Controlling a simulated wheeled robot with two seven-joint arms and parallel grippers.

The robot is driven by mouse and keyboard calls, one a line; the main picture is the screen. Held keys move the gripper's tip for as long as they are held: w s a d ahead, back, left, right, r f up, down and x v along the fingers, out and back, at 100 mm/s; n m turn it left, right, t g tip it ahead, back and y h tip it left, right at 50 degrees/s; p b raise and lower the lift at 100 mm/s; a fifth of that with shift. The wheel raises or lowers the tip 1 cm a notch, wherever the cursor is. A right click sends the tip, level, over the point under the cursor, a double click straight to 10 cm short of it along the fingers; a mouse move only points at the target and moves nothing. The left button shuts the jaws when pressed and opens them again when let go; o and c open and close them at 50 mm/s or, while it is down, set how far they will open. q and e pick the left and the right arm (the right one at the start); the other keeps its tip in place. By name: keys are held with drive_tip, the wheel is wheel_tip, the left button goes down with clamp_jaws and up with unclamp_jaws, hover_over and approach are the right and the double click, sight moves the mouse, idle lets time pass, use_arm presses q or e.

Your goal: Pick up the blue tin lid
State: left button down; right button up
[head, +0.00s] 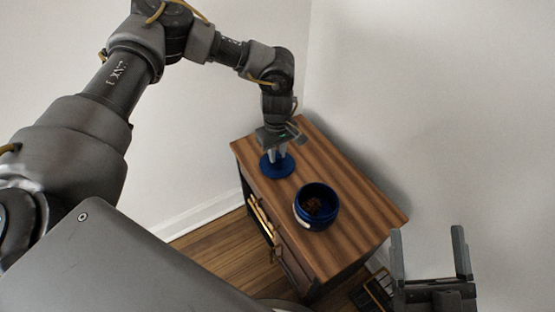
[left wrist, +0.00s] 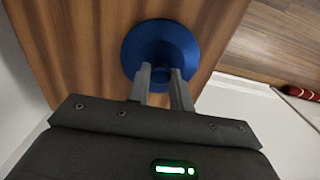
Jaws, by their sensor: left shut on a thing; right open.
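The blue tin lid (head: 285,169) is a round blue disc at the far left end of the wooden cabinet top. My left gripper (head: 277,156) reaches down over it and is shut on its middle. In the left wrist view the blue lid (left wrist: 148,42) lies beyond my left fingertips (left wrist: 162,72), which close on the raised part at its centre. I cannot tell whether the lid touches the wood or hangs just above it. My right gripper (head: 431,255) is open and empty at the lower right of the head view, apart from the cabinet.
An open blue tin (head: 330,221) with brown contents and a pale label stands on the cabinet top (head: 350,190), nearer than the lid. White walls stand behind and to the left. The cabinet's right strip is clear. A dark slatted object (head: 372,290) is on the floor.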

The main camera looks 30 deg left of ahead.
sight(277, 157)
use_arm(q)
drive_tip(key=shift+r, duration=0.1)
drive_tip(key=shift+r, duration=0.2)
drive_tip(key=r, duration=0.1)
drive_tip(key=r+p, duration=0.1)
drive_tip(key=r, duration=0.1)
drive_tip(key=shift+s+d+r, duration=0.15)
drive_tip(key=shift+s+r, duration=0.15)
drive_tip(key=shift+r, duration=0.05)
drive_tip(key=s+d+r+p, duration=0.3)
drive_tip(key=s+r, duration=0.6)
drive_tip(key=s, duration=0.3)
drive_tip(key=shift+s+d, duration=0.25)
drive_tip(key=shift+d, duration=0.4)
use_arm(e)
drive_tip(key=d+f+g+h, duration=0.2)
drive_tip(key=f+g+h, duration=0.1)
drive_tip(key=f, duration=0.2)
drive_tip(key=w+d+f+m+g+h, duration=0.1)
drive_tip(key=f+g+h, duration=0.2)
drive_tip(key=f, duration=0.3)
drive_tip(key=shift+d+f+m+g, duration=0.2)
drive_tip(key=shift+d+m+g, duration=0.15)
drive_tip(key=shift+g, duration=0.25)
